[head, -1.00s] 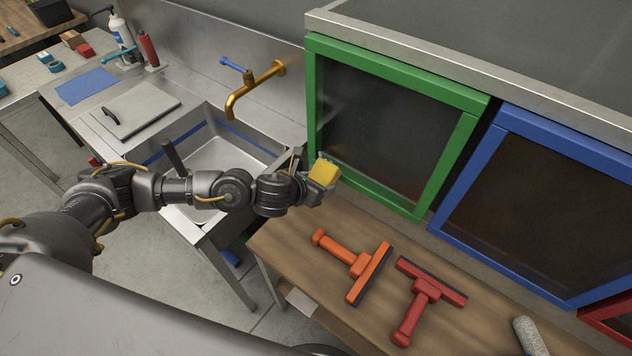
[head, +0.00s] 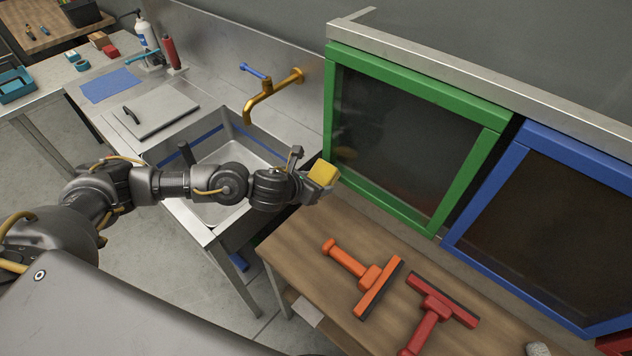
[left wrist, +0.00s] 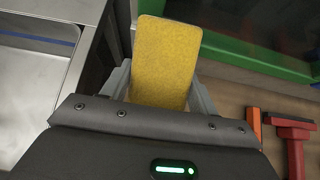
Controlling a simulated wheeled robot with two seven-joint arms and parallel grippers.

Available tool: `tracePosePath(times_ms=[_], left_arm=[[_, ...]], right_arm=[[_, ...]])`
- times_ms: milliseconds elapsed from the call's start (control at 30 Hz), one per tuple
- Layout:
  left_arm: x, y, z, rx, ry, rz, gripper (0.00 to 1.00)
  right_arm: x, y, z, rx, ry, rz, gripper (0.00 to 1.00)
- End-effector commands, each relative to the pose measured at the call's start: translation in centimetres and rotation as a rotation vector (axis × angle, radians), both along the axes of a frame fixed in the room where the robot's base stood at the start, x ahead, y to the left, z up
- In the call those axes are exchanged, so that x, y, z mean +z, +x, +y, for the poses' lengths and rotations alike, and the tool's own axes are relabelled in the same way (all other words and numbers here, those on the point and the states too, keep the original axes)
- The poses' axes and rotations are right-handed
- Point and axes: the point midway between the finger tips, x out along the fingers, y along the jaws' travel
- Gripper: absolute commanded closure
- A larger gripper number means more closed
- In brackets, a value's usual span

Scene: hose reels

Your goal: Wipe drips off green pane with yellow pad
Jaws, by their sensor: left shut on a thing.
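My left gripper (head: 318,183) is shut on a yellow pad (head: 323,172). In the left wrist view the pad (left wrist: 165,62) stands between the two fingers. The green pane has a green frame (head: 420,90) around dark glass (head: 405,125). The pad is near the lower left corner of this frame; in the head view I cannot tell whether it touches. No clear drips show on the dark glass. In the left wrist view part of the green frame (left wrist: 255,55) lies to the right of the pad. My right gripper is not in view.
An orange squeegee (head: 365,275) and a red squeegee (head: 433,310) lie on the wooden bench (head: 310,235). A blue-framed pane (head: 480,190) stands right of the green one. A sink (head: 215,215) with a brass tap (head: 270,88) is on the left.

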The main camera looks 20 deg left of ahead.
Motion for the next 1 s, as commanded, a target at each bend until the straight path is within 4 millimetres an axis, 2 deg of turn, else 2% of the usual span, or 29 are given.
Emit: tracePosePath(times_ms=[600, 1000], left_arm=[[-0.3, -5.7, 2.3, -0.001, -0.001, 0.0, 0.62], [0.0, -6.3, 2.5, 0.0, 0.0, 0.0, 0.62]], right_arm=[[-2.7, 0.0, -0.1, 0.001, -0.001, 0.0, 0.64], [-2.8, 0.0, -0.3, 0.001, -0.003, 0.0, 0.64]])
